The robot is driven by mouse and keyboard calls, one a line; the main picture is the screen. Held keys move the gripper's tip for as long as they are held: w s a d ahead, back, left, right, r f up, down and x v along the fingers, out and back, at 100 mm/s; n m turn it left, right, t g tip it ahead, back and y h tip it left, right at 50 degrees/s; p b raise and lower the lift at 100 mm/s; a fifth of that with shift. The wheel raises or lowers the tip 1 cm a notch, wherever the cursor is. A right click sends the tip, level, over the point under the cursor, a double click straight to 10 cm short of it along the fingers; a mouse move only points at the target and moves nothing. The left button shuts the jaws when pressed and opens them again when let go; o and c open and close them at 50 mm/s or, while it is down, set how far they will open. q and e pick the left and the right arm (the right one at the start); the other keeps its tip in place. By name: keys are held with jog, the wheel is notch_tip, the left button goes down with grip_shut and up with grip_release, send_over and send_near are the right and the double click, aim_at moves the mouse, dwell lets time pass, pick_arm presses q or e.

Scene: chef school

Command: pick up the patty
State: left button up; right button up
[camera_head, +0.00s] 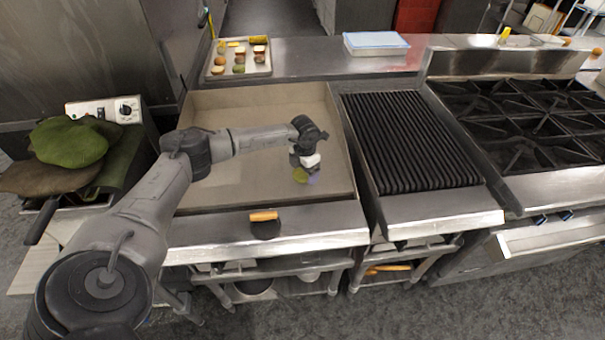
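My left gripper (308,162) points down low over the right part of the flat griddle (240,110). A small yellow-green thing (301,175) shows right under its fingertips, against the griddle surface. It is too small and too covered for me to tell whether it is the patty or whether the fingers touch it. I cannot make out whether the fingers are open or shut. No patty shows clearly elsewhere on the griddle. My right gripper is out of view.
A tray (256,72) with several small food pieces stands on the back counter, near a blue-lidded container (376,42). A ribbed grill (410,140) and burners (535,115) lie to the right. A wooden-handled tool (264,217) is at the griddle's front. Green cloth-like items (68,143) lie left.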

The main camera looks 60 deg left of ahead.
pick_arm(q)
jog(key=c, duration=0.9)
jog(key=shift+o, duration=0.2)
notch_tip(320, 180, up, 5)
jog(key=shift+f+p, duration=0.15)
jog(key=shift+p, duration=0.25)
jog(key=w+d+r, duration=0.1)
jog(key=d+r, duration=0.2)
jog(key=d, duration=0.2)
jog(key=w+d+r+p, duration=0.1)
jog(key=w+d+r, duration=0.1)
jog(key=d, duration=0.4)
jog(key=shift+w+r, duration=0.25)
jog(key=shift+r, duration=0.4)
jog(key=shift+d, duration=0.2)
